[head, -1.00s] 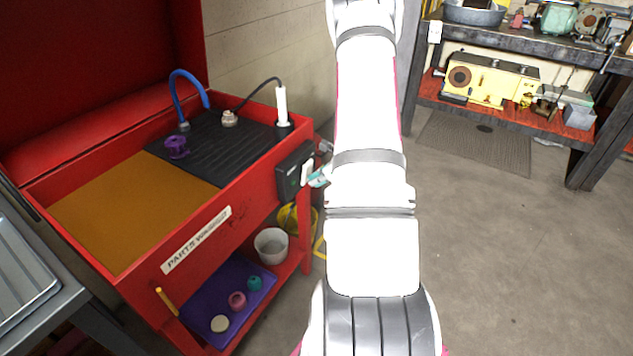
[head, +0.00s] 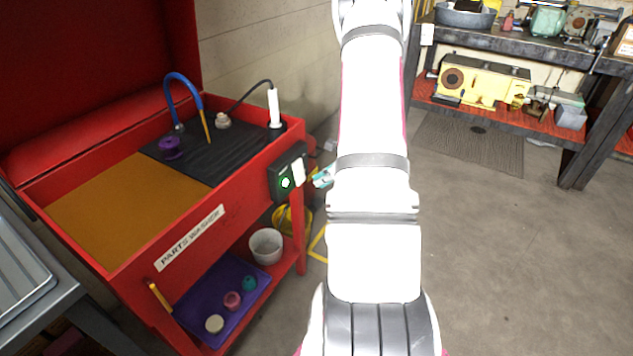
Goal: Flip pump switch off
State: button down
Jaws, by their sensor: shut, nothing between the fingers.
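The pump switch box (head: 275,184) is dark and fixed to the right end of the red parts washer (head: 125,275). A green light (head: 285,182) glows on its face, and a white piece (head: 298,171) shows at its right side. My gripper (head: 322,178) has teal fingertips showing just right of the box, with a small gap in the picture. It is shut and empty. My forearm hides the rest of it. The exact switch lever position is unclear.
A purple part (head: 171,148) and a metal part (head: 222,121) lie on the black ribbed mat (head: 205,165). Below are a white bucket (head: 267,246) and a purple tray (head: 205,303) with small parts. Open floor (head: 500,260) lies to the right.

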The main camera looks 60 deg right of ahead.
jog(key=p+v, duration=0.1)
jog(key=v, duration=0.8)
jog(key=shift+r, duration=0.45)
jog(key=shift+b, duration=0.3)
